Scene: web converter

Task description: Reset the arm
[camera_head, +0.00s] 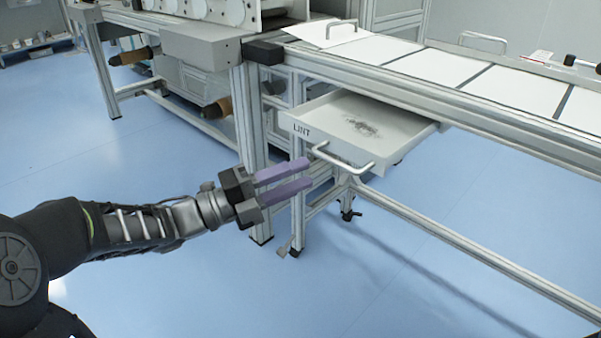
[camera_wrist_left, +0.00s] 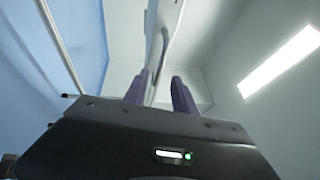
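My left arm comes in from the left in the head view, reaching out low toward the machine frame. My left gripper (camera_head: 306,176) has two purple fingers held apart with nothing between them. It is just left of the handle of a white drawer marked LINT (camera_head: 300,130). In the left wrist view the fingers of my left gripper (camera_wrist_left: 158,88) also stand apart, with a pale bar-like shape beyond them. The drawer is pulled out below the table rail and holds a dark grey smudge of lint. My right gripper shows in neither view.
A metal-framed table with white panels (camera_head: 437,67) and handles runs across the upper right. A roller machine (camera_head: 215,14) stands at the upper left, with brown rolls (camera_head: 217,107) below. A frame leg stands close behind my gripper. Blue floor (camera_head: 180,290) is open in front.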

